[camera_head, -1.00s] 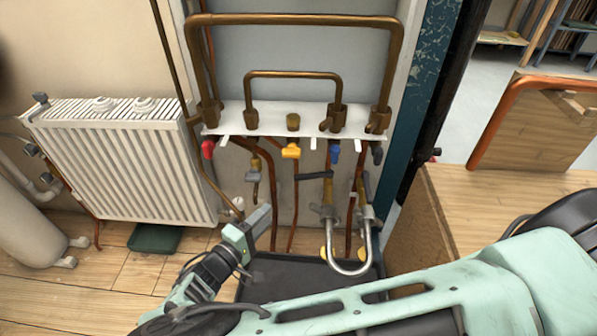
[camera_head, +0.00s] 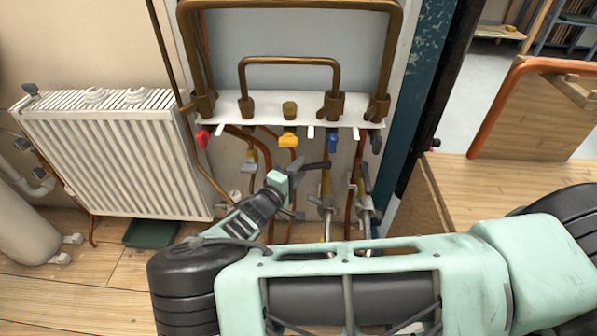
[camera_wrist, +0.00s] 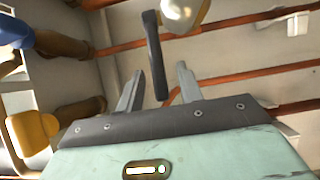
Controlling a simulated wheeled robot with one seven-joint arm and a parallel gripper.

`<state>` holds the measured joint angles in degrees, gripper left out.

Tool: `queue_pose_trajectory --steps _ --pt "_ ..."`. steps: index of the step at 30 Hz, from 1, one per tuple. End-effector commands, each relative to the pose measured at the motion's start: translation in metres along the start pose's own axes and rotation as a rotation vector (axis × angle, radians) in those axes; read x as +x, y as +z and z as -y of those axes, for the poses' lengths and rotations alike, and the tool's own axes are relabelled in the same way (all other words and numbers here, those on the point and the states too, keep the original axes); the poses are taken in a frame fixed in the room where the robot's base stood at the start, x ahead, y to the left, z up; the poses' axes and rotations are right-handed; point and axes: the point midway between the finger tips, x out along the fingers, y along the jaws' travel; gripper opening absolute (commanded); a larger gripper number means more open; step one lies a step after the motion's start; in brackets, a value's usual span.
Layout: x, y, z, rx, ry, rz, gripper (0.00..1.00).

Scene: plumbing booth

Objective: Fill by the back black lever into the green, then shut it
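A black lever (camera_head: 314,165) sits on a brass valve in the left pipe of the braided filling hose (camera_head: 328,222). A second black lever (camera_head: 366,178) is on the valve to its right. My gripper (camera_head: 297,172) is at the left end of the first lever. In the wrist view a black lever (camera_wrist: 155,55) stands between the two spread fingers of my gripper (camera_wrist: 158,88), with gaps on both sides. No gauge with a green zone can be made out. My arm hides the lower bend of the hose.
Copper pipes run close behind my gripper. A white radiator (camera_head: 110,155) stands left, a wooden bench (camera_head: 500,190) right.

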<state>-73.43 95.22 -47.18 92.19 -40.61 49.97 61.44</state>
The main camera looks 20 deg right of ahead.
Motion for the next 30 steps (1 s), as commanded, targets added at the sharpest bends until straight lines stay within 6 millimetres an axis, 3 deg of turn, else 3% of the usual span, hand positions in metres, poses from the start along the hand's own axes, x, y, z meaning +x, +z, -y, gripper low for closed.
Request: queue_pose_trajectory --steps 9,13,20,30 --pt "0.002 0.0 -0.001 0.0 0.001 0.0 0.34" --pt "0.002 0.0 0.0 0.0 0.001 0.0 0.0" --pt "0.001 0.001 -0.003 -0.003 0.003 -0.016 0.0" --pt "-0.008 0.013 -0.005 -0.006 0.004 -0.19 0.0"
